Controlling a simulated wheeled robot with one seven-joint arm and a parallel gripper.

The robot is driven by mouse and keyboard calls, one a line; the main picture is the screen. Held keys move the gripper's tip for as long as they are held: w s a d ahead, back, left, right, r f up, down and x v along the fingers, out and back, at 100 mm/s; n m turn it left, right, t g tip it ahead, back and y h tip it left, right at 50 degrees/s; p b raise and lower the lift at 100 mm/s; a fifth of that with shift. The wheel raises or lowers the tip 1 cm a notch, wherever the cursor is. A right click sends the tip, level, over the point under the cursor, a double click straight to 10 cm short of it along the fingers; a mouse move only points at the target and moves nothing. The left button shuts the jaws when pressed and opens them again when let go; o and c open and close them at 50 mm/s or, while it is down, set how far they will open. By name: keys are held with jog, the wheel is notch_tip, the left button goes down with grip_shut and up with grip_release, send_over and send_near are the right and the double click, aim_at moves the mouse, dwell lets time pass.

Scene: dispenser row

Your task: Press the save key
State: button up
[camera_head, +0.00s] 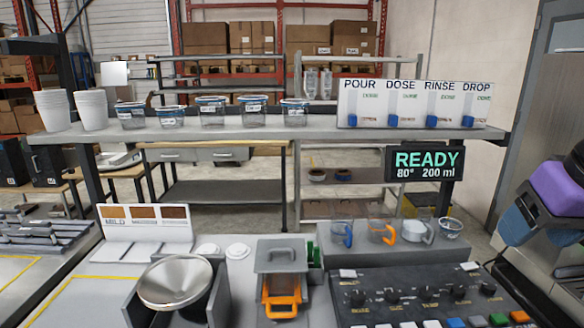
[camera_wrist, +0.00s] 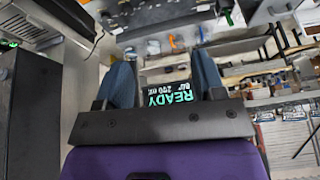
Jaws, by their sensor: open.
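A dark control panel (camera_head: 400,298) lies at the lower right of the head view, with a row of knobs and, along its front edge, several keys in white, blue, green and orange-red. The key labels are too small to read, so I cannot tell which is the save key. My gripper (camera_head: 516,224) is at the right edge, above and to the right of the panel. In the wrist view my gripper (camera_wrist: 163,78) shows two blue fingers spread apart with nothing between them. It touches no key.
A READY display (camera_head: 425,163) hangs below the shelf with the dispensers (camera_head: 413,103). Cups with handles (camera_head: 383,233) stand behind the panel. A grey device with an orange handle (camera_head: 282,295) and a metal bowl (camera_head: 175,281) are left of it. Space above the panel looks clear.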

jog(key=shift+s+a+n, duration=0.15)
jog(key=shift+s+n, duration=0.15)
jog(key=shift+s, duration=0.6)
